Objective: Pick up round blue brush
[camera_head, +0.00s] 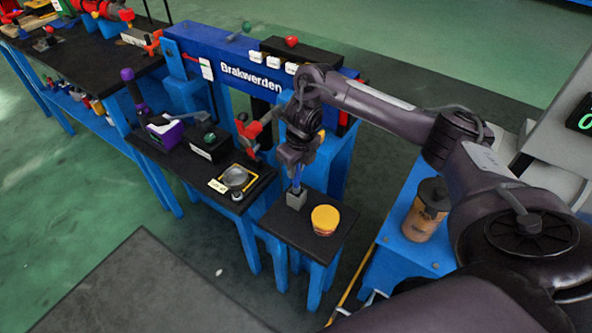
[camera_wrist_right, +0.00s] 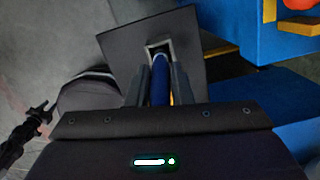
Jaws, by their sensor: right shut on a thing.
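The round blue brush (camera_head: 297,180) stands upright in a small grey square holder (camera_head: 296,198) on a black-topped blue stand. My right gripper (camera_head: 297,166) is above the holder, pointing down, and shut on the brush's upper part. In the right wrist view the blue brush (camera_wrist_right: 160,82) lies between the two fingers (camera_wrist_right: 161,85), with its far end at the opening of the grey holder (camera_wrist_right: 158,50). The fingers hide part of it. My left gripper is not in view.
A yellow round-topped object (camera_head: 325,219) stands close to the holder on the same black top (camera_head: 318,243). A brown jar (camera_head: 425,212) is on a blue stand at right. The left table (camera_head: 215,178) holds several tools and a dish.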

